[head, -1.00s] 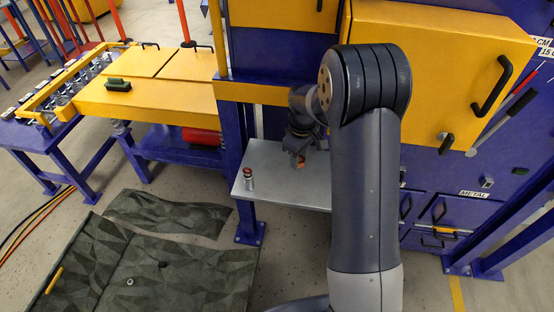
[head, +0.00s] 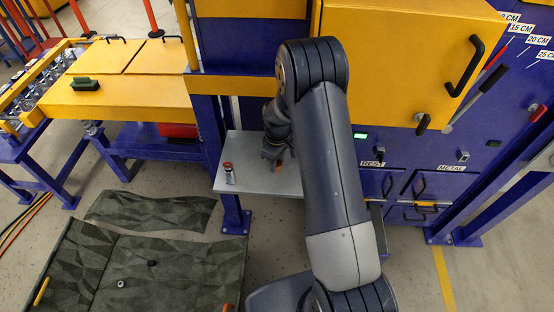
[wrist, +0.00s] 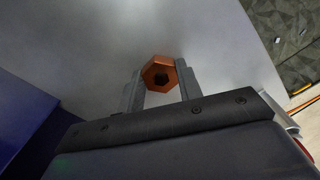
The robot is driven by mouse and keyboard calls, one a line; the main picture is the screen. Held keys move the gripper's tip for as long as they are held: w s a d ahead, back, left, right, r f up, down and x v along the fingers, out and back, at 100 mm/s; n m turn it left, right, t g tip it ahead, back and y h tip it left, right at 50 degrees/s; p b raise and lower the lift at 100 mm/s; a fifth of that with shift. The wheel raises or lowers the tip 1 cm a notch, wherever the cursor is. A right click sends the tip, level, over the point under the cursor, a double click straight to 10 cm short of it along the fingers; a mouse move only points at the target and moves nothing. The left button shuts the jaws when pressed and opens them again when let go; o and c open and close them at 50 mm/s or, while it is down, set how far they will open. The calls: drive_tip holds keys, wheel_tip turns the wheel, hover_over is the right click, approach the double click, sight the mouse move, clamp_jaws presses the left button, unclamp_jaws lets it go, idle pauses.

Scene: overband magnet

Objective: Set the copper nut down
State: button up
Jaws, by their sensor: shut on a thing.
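The copper nut (wrist: 160,73) is an orange-brown hexagon with a dark hole, held between the two fingertips of my gripper (wrist: 160,88) in the wrist view. A grey metal shelf (wrist: 100,40) lies beyond it; I cannot tell whether the nut touches it. In the head view the nut (head: 278,167) shows as a small orange spot at my gripper (head: 275,160), over the grey shelf (head: 245,150). My arm hides the shelf's right part.
The blue and yellow machine (head: 395,60) rises behind and right, with handles and labels. A dark faceted mat (head: 170,265) with small items lies on the floor at lower left.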

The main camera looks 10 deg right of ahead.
drive_tip(key=shift+f+b, duration=0.25)
drive_tip(key=shift+b, duration=0.05)
drive_tip(key=o, duration=1)
drive_tip(key=shift+r, duration=0.15)
wheel_tip(320, 180, up, 12)
drive_tip(key=shift+r+b, duration=0.15)
drive_tip(key=shift+b, duration=0.45)
